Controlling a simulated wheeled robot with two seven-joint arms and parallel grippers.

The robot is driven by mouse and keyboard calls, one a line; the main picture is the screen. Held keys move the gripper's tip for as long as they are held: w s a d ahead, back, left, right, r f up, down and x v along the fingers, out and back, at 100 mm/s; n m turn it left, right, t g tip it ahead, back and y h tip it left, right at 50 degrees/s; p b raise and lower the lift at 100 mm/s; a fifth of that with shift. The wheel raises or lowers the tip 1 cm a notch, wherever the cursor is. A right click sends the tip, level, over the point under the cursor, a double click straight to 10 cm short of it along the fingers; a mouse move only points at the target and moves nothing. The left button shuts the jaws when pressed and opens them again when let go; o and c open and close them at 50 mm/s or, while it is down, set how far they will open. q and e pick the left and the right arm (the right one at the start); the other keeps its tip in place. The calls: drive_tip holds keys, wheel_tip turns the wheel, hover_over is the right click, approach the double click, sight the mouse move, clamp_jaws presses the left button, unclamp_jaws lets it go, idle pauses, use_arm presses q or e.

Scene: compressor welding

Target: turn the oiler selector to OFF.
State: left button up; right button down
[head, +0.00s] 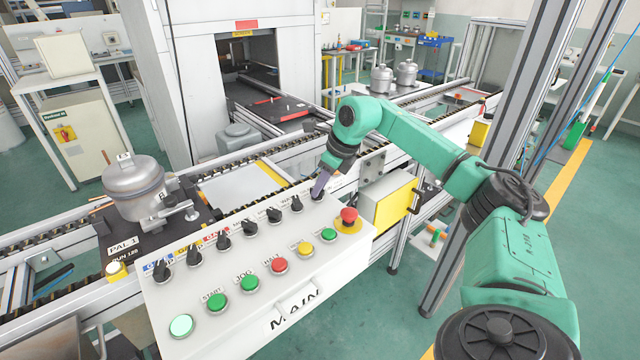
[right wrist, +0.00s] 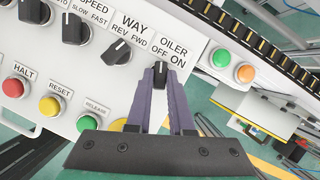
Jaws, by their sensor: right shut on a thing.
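The oiler selector (right wrist: 160,76) is a small black knob at the right end of the selector row, under the OILER label (right wrist: 172,47) with OFF and ON marks, in the right wrist view. My right gripper (right wrist: 160,84) has its purple fingers on both sides of the knob, shut on it. The knob points roughly up at the label; the fingers partly cover it, so its exact angle is hard to tell. In the head view my right gripper (head: 319,190) reaches down to the far right end of the white panel (head: 165,312). My left gripper is not in view.
A red emergency stop (head: 348,216) stands close to my right gripper. Other black selectors, such as WAY (right wrist: 117,51), and several coloured buttons (head: 279,265) fill the panel. A conveyor (head: 275,155) runs behind it, with a compressor (head: 134,188) at left.

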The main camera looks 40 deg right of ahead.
idle(0.3)
drive_tip(key=c, duration=0.8)
unclamp_jaws()
drive_tip(key=v, duration=1.4)
drive_tip(key=shift+s+r, duration=0.2)
drive_tip(key=shift+r, duration=0.05)
drive_tip(key=shift+d, duration=0.1)
